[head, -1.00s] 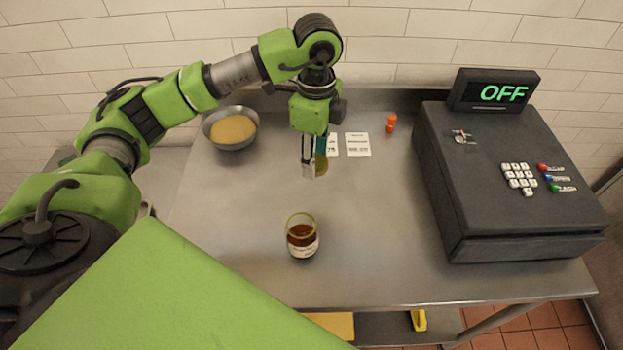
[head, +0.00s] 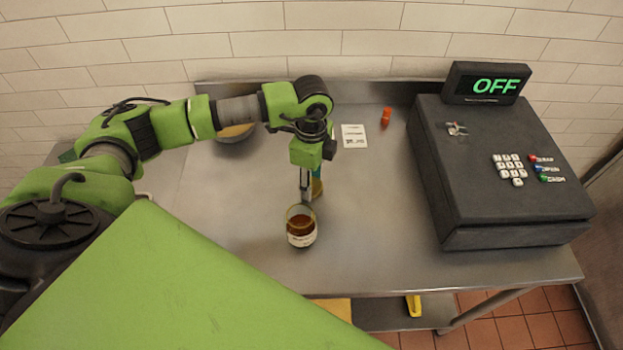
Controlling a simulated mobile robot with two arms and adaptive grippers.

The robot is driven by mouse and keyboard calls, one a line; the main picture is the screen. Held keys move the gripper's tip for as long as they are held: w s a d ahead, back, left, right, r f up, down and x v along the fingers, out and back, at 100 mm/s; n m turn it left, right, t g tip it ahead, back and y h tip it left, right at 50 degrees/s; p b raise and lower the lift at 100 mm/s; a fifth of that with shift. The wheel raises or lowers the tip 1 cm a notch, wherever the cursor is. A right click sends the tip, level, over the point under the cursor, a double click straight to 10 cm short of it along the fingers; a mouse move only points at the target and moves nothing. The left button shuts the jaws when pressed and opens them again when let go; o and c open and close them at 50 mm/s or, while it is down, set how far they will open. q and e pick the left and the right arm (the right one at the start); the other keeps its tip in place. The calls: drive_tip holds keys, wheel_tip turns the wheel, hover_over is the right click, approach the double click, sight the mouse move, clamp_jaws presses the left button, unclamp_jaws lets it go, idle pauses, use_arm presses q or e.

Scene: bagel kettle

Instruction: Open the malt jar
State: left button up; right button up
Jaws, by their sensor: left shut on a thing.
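The malt jar (head: 301,228) stands upright on the steel table, a glass jar with dark brown content, a pale label and a yellowish rim. Its top looks open. My left gripper (head: 306,192) points down just behind the jar's rim in the picture. Whether the fingers touch the jar cannot be told. My right gripper is not in view.
A dark cash register (head: 500,165) reading OFF fills the table's right side. A metal bowl (head: 236,138) is partly behind my left arm. A white card (head: 354,136) and an orange-capped item (head: 386,117) lie at the back. The table between jar and register is clear.

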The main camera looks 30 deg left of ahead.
use_arm(q)
drive_tip(key=shift+f, duration=0.2)
drive_tip(key=o, duration=1.2)
drive_tip(key=shift+o, duration=0.2)
